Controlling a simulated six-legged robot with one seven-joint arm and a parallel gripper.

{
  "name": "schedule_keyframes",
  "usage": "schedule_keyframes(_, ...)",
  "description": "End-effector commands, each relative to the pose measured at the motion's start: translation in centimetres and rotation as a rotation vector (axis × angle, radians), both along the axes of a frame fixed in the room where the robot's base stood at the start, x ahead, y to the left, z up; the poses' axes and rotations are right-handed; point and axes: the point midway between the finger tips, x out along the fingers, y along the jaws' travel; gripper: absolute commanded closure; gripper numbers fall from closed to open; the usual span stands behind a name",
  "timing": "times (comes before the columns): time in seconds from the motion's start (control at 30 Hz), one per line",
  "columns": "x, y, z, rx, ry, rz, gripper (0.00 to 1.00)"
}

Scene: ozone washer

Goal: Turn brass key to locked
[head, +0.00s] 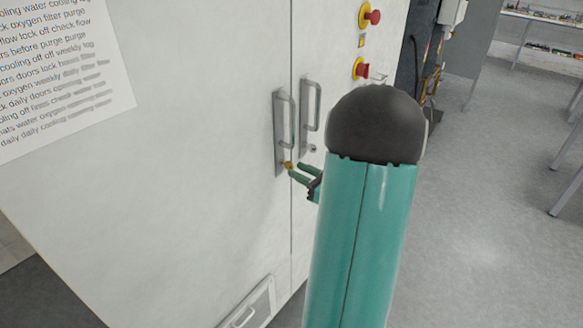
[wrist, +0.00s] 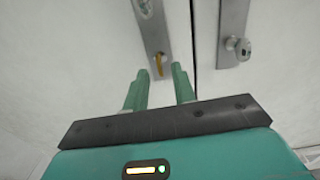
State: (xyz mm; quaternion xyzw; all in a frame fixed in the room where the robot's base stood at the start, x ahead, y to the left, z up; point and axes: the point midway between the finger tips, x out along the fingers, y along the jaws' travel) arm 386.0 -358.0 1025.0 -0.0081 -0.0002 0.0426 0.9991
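The brass key (head: 288,165) sits in the lower part of the left door's handle plate (head: 280,130) in the head view. In the wrist view the key (wrist: 159,65) hangs below its plate (wrist: 151,25), pointing roughly downward. My gripper (head: 297,172) is at the key in the head view. In the wrist view its two green fingers (wrist: 160,72) are apart, with the key just beyond and between their tips. I cannot tell whether either finger touches the key. My arm hides part of the right door in the head view.
A second handle (head: 310,105) is on the right door, with a round lock (wrist: 238,48) low on its plate. Red emergency knobs (head: 372,16) stick out at the upper right. A printed sheet (head: 60,75) hangs on the left door.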

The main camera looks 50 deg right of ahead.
Motion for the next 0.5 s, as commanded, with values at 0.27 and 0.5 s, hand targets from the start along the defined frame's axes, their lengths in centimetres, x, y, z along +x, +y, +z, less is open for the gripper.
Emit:
schedule_keyframes(0.27,-6.3,-0.6,0.0,0.001,0.001,-0.005,0.74)
schedule_keyframes(0.5,-9.2,-0.8,0.0,0.001,0.0,0.0,0.74)
